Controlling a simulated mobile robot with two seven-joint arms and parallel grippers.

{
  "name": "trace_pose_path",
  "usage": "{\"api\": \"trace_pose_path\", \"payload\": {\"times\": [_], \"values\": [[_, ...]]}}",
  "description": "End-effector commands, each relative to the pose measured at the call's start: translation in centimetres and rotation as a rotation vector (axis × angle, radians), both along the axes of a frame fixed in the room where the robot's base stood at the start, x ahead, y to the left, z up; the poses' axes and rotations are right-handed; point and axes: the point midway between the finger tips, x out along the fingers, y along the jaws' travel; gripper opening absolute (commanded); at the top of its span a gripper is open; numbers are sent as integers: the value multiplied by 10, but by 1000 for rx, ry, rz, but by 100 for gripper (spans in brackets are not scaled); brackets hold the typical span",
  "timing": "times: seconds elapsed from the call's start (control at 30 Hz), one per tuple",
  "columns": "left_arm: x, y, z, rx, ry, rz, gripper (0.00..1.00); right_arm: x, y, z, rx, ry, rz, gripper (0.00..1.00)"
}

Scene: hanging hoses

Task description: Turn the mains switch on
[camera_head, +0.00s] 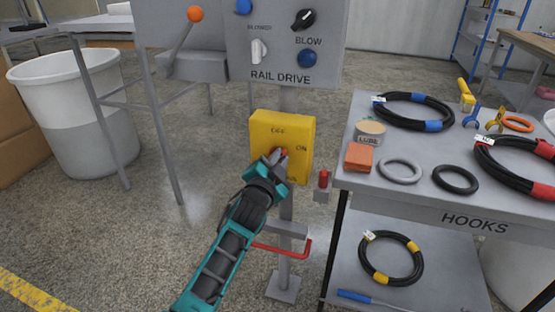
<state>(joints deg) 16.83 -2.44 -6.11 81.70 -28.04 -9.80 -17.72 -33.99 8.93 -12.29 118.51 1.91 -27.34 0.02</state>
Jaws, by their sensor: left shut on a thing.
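The mains switch is a yellow box (260,127) on a grey post, marked OFF at its top and ON at its right side. Its red handle (284,153) shows only as a small bit at the middle of the box front. My left gripper (273,165) reaches up from below and is shut on the red handle. The gripper hides most of the handle, so I cannot tell which mark it points to. My right gripper is not in view.
Above the box is the RAIL DRIVE panel (285,68) with knobs. A red padlock-like piece (323,180) hangs right of the post, and a red bar (290,252) sticks out below. The hose table (420,205) stands close on the right.

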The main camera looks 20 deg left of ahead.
Motion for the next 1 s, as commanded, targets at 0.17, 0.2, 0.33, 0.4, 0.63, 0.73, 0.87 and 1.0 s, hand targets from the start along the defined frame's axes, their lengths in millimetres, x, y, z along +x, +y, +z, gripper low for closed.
{"api": "trace_pose_path", "payload": {"times": [0.17, 0.2, 0.33, 0.4, 0.63, 0.73, 0.87, 1.0], "values": [[0, 0, 0, 5, -1, -1, 0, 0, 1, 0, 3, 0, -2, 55], [0, 0, 0, 4, -1, -1, 0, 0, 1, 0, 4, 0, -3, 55], [0, 0, 0, 3, -1, -1, 0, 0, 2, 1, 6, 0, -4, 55], [0, 0, 0, 3, -1, -1, 19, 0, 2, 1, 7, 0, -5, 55], [0, 0, 0, 3, 0, 0, 40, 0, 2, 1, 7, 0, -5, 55], [0, 0, 0, 2, 0, 0, 40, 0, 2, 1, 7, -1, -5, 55], [0, 0, 0, 2, 0, 0, 40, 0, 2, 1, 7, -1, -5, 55], [-8, 0, 0, 3, 1, 0, 40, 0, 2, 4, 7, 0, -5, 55]]}}
